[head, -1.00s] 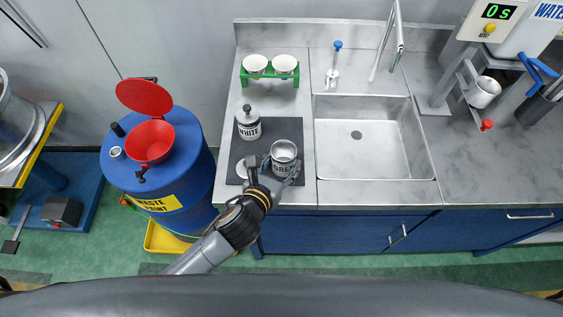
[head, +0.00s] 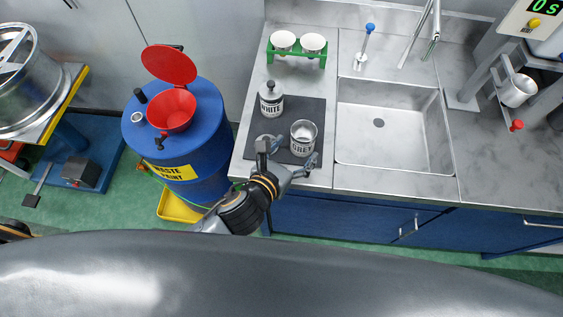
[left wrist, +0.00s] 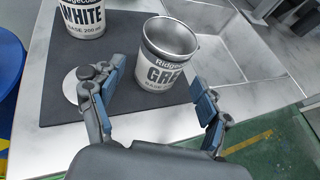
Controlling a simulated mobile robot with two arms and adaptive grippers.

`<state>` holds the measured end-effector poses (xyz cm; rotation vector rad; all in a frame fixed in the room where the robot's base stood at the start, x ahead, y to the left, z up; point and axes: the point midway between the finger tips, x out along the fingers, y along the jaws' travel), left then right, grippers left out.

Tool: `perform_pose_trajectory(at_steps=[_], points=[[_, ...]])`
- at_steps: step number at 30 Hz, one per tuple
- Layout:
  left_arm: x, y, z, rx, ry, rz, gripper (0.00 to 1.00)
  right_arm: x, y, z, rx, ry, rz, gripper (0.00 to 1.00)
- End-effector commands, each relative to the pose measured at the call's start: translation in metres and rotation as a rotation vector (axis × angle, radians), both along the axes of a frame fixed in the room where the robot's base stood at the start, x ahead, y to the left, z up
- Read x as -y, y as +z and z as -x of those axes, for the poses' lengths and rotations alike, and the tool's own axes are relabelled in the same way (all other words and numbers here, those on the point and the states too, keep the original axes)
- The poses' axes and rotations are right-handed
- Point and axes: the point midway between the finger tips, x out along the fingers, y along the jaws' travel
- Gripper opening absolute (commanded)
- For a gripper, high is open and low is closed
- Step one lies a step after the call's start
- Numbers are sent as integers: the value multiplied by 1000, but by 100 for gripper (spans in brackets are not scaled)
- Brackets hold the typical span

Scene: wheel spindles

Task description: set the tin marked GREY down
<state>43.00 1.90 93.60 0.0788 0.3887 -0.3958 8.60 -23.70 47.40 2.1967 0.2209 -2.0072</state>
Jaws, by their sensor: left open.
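The open tin marked GREY (head: 303,138) stands upright on the dark mat (head: 312,111) on the steel counter. It also shows in the left wrist view (left wrist: 167,62), its label facing the camera and its inside looking empty. My left gripper (head: 287,154) is open at the near side of the tin. In the left wrist view the two fingers (left wrist: 158,104) are spread wide, with a gap between them and the tin. The tin marked WHITE (head: 271,101), with a dark knob on top, stands behind it on the mat. My right gripper is not in view.
A round pale disc (left wrist: 76,86) lies on the mat beside my left finger. A sink (head: 385,130) is to the right. A green rack with white cups (head: 297,51) stands behind. A blue waste paint drum (head: 190,140) with a red funnel stands left of the counter.

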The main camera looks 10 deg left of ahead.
Motion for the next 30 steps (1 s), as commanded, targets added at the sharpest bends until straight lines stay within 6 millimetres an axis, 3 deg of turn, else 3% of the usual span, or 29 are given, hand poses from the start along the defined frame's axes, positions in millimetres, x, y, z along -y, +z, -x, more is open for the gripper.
perform_pose_trajectory(at_steps=[6,12,30], points=[[-18,17,42,-2,-2,0,76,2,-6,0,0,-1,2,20],[-27,28,65,-1,-1,-1,76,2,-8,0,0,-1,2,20],[-30,32,70,-1,0,0,76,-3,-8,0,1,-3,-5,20]])
